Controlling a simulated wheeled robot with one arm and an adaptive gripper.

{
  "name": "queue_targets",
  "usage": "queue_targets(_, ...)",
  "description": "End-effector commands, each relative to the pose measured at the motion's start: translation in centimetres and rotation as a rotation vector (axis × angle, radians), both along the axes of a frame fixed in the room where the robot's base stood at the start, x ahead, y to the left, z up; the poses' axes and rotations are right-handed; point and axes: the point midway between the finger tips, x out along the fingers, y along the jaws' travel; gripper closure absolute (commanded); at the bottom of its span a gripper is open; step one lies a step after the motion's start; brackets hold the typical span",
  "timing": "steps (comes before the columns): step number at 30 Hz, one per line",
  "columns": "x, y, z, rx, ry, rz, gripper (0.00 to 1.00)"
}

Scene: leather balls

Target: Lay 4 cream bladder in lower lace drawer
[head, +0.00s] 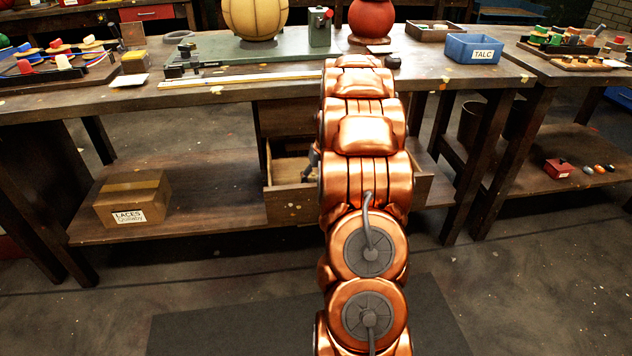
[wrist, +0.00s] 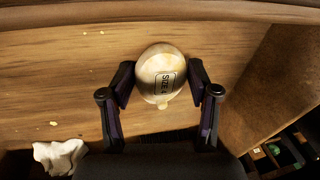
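A cream bladder (wrist: 160,74) marked "SIZE 4" sits between the fingertips of my gripper (wrist: 162,78) in the wrist view. The fingers press close on its two sides, and it shows above a bare wooden surface. In the head view, the open lower drawer (head: 294,201) sticks out under the workbench. A small part of my gripper (head: 312,162) shows at the drawer opening, left of the arm. The bladder is hidden there.
A "LACES" box (head: 133,199) stands on the lower shelf left of the drawer. A blue "TALC" bin (head: 473,48) and a cream ball (head: 255,16) are on the workbench (head: 230,93). In the wrist view, a crumpled pale item (wrist: 60,157) lies at lower left.

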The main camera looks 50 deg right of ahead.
Motion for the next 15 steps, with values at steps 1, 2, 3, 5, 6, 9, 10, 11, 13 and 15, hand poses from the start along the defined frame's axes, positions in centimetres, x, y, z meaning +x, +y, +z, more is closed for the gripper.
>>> queue_targets(1,-0.1,0.13,-0.33,0.005,0.005,0.0,0.34)
queue_targets(2,-0.1,0.13,-0.33,0.005,0.005,0.0,0.31)
queue_targets(3,-0.1,0.13,-0.33,0.005,0.005,0.0,0.27)
queue_targets(5,-0.1,0.11,-0.32,0.004,0.005,0.0,0.21)
queue_targets(6,-0.11,0.09,-0.3,0.004,0.005,0.0,0.2)
queue_targets(9,-0.11,0.08,-0.27,0.004,0.004,0.0,0.2)
queue_targets(10,-0.11,0.06,-0.26,0.004,0.004,0.0,0.2)
queue_targets(11,-0.1,0.06,-0.25,0.004,0.004,0.0,0.2)
queue_targets(13,-0.1,0.05,-0.23,0.003,0.003,0.0,0.2)
queue_targets(15,-0.1,0.02,-0.09,0.002,0.003,0.0,0.2)
